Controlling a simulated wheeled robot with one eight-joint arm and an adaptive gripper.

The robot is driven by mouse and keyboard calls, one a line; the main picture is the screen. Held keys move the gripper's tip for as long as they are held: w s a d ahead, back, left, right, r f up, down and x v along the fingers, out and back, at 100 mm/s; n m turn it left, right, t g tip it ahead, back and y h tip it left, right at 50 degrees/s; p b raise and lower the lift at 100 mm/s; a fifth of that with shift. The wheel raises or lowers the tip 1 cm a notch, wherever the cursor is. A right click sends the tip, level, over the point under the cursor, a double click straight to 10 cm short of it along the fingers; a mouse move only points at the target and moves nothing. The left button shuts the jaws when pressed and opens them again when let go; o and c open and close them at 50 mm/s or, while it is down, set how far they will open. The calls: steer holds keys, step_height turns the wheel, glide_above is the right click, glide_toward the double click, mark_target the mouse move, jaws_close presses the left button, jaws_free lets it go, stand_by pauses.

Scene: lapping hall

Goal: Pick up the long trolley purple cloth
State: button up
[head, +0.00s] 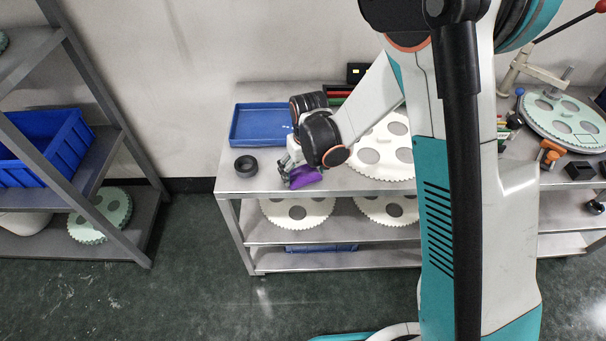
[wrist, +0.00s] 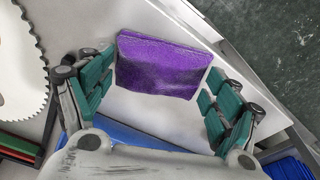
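The purple cloth (wrist: 163,66) is a thick, folded-looking pad on the grey top of the long trolley (head: 232,184), near its front edge. In the head view the cloth (head: 306,177) shows just beyond my gripper (head: 292,174), which partly hides it. In the wrist view my gripper (wrist: 160,76) has its green-padded fingers wide apart, one on each side of the cloth. The cloth's ends come close to both fingertips; I cannot tell whether they touch. No grip on it shows.
A blue tray (head: 237,133) and a black ring (head: 245,166) lie left of my gripper on the trolley. A large white gear (head: 396,130) lies to its right. More gears (head: 297,211) are on the lower shelf. A rack with a blue bin (head: 70,142) stands at left.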

mark_target(303, 172)
steer(key=shift+r, duration=0.1)
steer(key=shift+c, duration=0.5)
step_height(303, 172, up, 20)
steer(key=p, duration=0.6)
